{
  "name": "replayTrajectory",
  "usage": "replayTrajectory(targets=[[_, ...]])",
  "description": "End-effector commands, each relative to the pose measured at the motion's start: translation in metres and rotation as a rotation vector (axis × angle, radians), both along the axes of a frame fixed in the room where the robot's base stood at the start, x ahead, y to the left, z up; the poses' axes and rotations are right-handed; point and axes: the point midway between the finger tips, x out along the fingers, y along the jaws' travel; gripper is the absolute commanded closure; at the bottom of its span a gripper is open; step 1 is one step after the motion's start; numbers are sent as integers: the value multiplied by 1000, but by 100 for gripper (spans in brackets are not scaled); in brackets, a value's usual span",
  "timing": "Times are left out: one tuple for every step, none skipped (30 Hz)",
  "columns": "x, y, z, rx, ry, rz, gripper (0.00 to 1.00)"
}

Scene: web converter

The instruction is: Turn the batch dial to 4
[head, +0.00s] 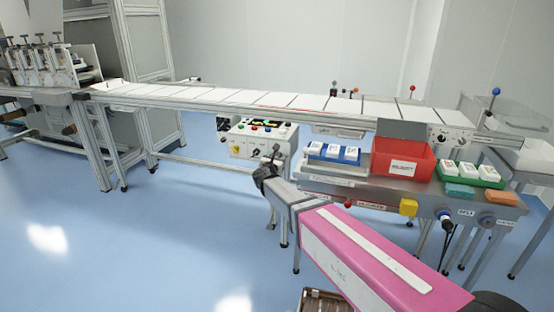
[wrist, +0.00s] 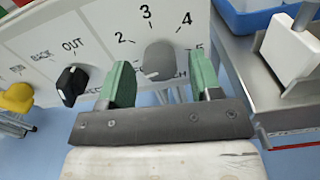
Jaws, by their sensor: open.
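The batch dial (wrist: 160,58) is a grey knob on a white panel in the wrist view, with the numbers 2, 3, 4 and 5 printed around it. I cannot tell which number it points at. My gripper (wrist: 162,78) is open, with one green fingertip to the left of the dial and one to the right. The dial shows between them; I cannot tell whether they touch it. In the head view my gripper (head: 268,170) is in front of the white control box (head: 258,139), and the dial is not clear there.
A black knob (wrist: 72,85) marked OUT and BACK is left of the dial, with a yellow knob (wrist: 16,98) further left. A steel bench (head: 345,185) is right of the box, bearing a red bin (head: 403,160), a blue tray (wrist: 262,15) and a green tray.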

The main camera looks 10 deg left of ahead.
Motion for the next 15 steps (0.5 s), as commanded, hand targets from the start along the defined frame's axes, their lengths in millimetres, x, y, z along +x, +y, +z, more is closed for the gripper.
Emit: replayTrajectory(targets=[[3, 0, 0, 0, 0, 0, 42], [4, 0, 0, 0, 0, 0, 42], [4, 0, 0, 0, 0, 0, 42], [4, 0, 0, 0, 0, 1, 42], [4, 0, 0, 0, 0, 0, 42], [4, 0, 0, 0, 0, 0, 42], [4, 0, 0, 0, 0, 0, 42], [4, 0, 0, 0, 0, 0, 42], [4, -1, 0, 0, 0, 0, 42], [4, -1, 0, 0, 0, 0, 42], [4, -1, 0, 0, 0, 0, 48], [4, -1, 0, 0, 0, 0, 61], [4, -1, 0, 0, 0, 0, 71], [4, -1, 0, 0, 0, 0, 81], [4, -1, 0, 0, 0, 0, 91]])
